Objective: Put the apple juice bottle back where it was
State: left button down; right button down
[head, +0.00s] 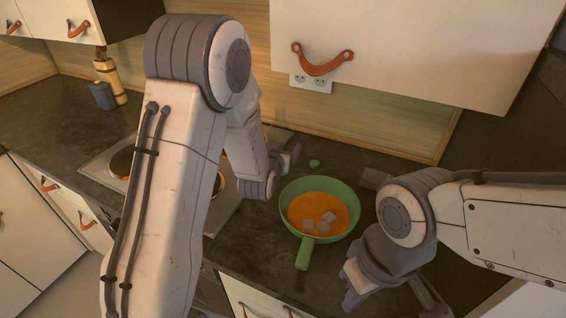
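I cannot make out an apple juice bottle for certain in the head view. My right gripper (391,294) is over the counter's front edge, right of the green pan (347,237). Its fingers are spread apart, with nothing visible between them. My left gripper (281,168) is behind and left of the pan, over the counter. It is partly hidden by my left arm, so its opening and anything it holds are unclear.
The pan holds orange sauce and a few greyish cubes; its handle points to the front. A small green round thing (314,163) lies behind it. A dark block-like thing (373,178) is beside my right arm. A stove (122,162) and utensil holder (110,80) are left. Cabinets (410,45) hang above.

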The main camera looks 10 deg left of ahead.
pick_arm(q)
jog(key=shift+f, duration=2.05)
jog(key=shift+f, duration=0.1)
grip_release()
jog(key=shift+f, duration=0.1)
